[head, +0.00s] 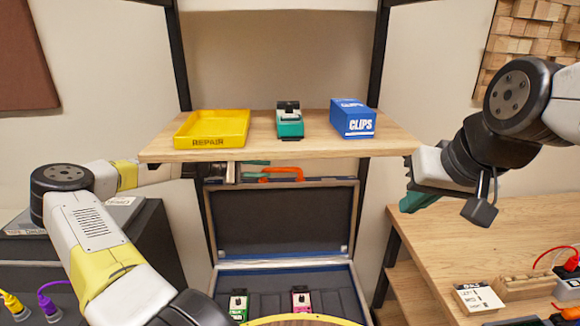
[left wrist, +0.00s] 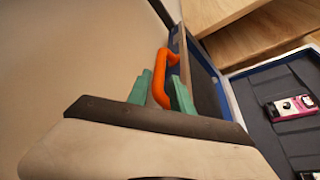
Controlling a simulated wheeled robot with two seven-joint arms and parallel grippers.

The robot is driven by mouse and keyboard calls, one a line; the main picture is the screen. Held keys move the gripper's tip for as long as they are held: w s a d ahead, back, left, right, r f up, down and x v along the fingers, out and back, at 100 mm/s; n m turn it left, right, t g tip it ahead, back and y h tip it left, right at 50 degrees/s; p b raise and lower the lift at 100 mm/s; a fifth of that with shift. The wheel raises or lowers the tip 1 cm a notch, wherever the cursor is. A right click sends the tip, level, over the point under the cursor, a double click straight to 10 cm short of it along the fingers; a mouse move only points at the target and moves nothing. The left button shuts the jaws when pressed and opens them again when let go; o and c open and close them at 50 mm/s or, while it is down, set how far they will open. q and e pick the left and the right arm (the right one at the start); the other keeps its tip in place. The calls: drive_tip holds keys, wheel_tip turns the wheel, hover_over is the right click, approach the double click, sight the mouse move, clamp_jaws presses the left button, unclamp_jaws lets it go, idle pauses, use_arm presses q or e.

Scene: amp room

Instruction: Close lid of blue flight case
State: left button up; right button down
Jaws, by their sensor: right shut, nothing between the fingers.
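The blue flight case (head: 290,267) stands open below the shelf, its dark-lined lid (head: 281,222) raised nearly upright. An orange handle (head: 282,173) is at the lid's top edge; it also shows in the left wrist view (left wrist: 160,88). My left gripper (head: 256,170) is at the handle, with its green fingers (left wrist: 162,92) on either side of it. I cannot tell whether they grip it or only stand around it. My right gripper (head: 416,202) is shut and empty, up at the right, apart from the case.
A green pedal (head: 239,304) and a pink pedal (head: 301,300) lie in the case. The wooden shelf (head: 265,137) above holds a yellow tray (head: 212,130), a green pedal and a blue box (head: 352,119). A wooden bench (head: 470,240) stands at right.

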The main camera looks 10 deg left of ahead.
sight(274, 170)
use_arm(q)
drive_tip(key=x, duration=0.7)
drive_tip(key=shift+d, duration=0.15)
drive_tip(key=shift+c, duration=0.2)
clamp_jaws()
idle(1.0)
